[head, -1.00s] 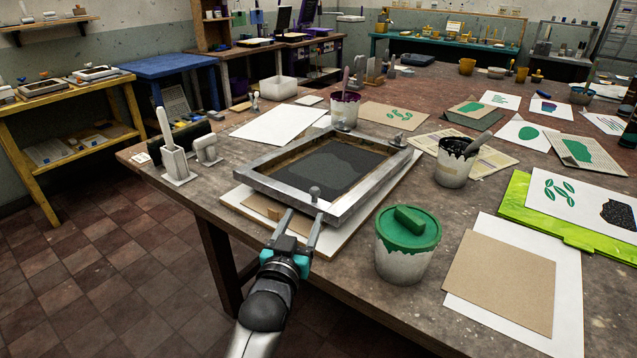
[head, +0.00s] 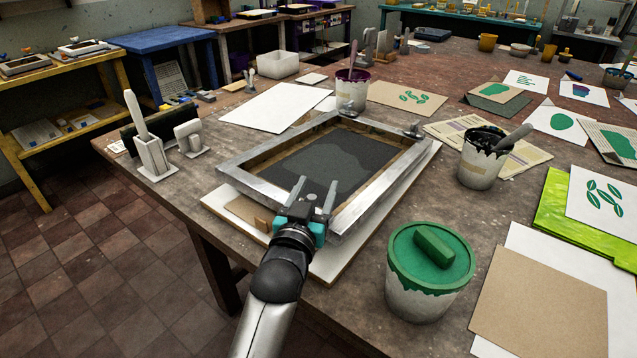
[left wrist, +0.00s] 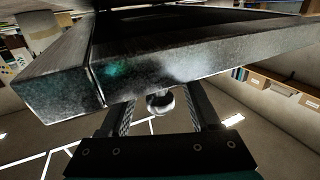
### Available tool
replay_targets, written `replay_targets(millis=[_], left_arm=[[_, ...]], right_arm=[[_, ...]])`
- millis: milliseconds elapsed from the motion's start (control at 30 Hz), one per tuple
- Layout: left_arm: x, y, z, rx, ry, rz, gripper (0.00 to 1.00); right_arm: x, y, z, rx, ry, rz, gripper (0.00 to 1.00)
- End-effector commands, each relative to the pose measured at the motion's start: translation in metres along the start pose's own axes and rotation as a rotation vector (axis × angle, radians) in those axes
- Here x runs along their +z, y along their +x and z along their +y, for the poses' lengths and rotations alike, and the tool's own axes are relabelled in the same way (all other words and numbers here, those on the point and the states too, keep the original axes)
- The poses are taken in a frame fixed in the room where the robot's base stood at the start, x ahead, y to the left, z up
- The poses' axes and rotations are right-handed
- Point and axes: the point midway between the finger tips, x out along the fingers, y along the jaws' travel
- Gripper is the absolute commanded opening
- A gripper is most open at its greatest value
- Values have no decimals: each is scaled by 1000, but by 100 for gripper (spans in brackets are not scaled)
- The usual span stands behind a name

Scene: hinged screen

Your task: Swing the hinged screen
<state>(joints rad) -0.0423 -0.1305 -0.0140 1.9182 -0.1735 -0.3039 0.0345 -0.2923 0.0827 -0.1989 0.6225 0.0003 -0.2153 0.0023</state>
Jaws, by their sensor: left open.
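The hinged screen (head: 240,185), a grey metal frame with dark mesh, lies over a pale board (head: 225,207) on the table, close to flat. Two hinge clamps (head: 412,131) are at its far edge. My left gripper (head: 317,184) is open at the near bar, fingers pointing up over it. In the left wrist view the frame bar (left wrist: 190,70) crosses the top, and a round metal knob (left wrist: 160,102) sits between the open fingers (left wrist: 158,118), with gaps on both sides. The knob is not clearly seen in the head view. My right gripper is out of view.
A green-lidded paint pot (head: 425,272) stands right of my left gripper. A dark ink pot (head: 483,160) and a purple-rimmed pot (head: 352,90) stand beyond. A squeegee holder (head: 155,155) is at the left. White paper (head: 275,107) lies behind the screen.

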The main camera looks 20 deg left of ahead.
Motion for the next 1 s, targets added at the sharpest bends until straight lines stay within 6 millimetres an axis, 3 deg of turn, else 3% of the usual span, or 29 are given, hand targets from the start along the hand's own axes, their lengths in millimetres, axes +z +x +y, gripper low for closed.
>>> replay_targets(millis=[267, 800, 1000], left_arm=[[0, 0, 0, 0, 0, 0, 63], [0, 0, 0, 0, 0, 0, 2], [0, 0, 0, 0, 0, 0, 0]], right_arm=[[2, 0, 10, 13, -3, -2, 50], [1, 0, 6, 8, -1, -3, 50], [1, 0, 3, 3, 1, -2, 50]])
